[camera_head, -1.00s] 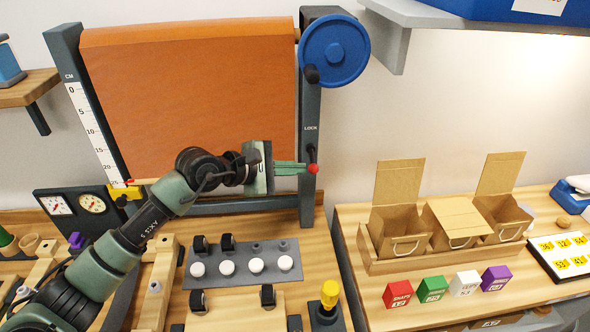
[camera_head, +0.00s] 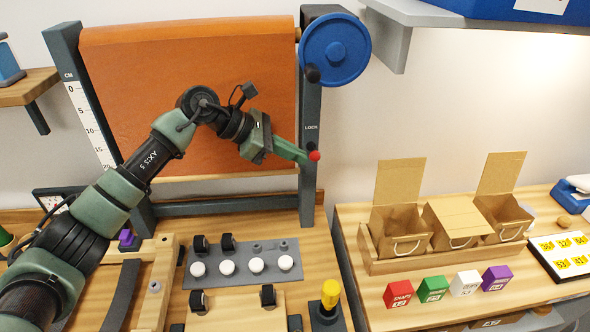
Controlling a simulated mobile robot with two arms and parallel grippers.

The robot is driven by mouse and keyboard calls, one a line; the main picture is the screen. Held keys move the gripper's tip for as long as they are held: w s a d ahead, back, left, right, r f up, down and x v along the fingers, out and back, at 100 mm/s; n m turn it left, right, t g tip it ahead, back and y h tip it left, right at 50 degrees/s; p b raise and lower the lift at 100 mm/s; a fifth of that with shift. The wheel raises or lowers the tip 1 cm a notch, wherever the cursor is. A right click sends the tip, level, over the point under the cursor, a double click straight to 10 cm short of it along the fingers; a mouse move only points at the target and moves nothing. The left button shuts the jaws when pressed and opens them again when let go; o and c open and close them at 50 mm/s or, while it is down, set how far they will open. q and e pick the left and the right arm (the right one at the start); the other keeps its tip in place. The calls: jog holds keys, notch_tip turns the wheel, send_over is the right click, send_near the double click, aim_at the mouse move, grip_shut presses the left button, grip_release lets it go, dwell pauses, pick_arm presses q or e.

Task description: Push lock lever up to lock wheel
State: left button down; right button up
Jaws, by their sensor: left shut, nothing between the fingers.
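My left gripper (camera_head: 303,157) is shut and empty. The fingers hide part of the lever. My right gripper is not in view.
An orange sheet (camera_head: 190,90) hangs in the frame behind my left arm. A grey shelf (camera_head: 420,14) juts out right of the wheel. Below stand a grey plate (camera_head: 270,246) with white knobs and a yellow-topped handle (camera_head: 329,293). Cardboard boxes (camera_head: 397,225) stand on the right table.

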pick_arm(q)
jog(key=shift+d+r, duration=0.1)
jog(key=shift+r, duration=0.85)
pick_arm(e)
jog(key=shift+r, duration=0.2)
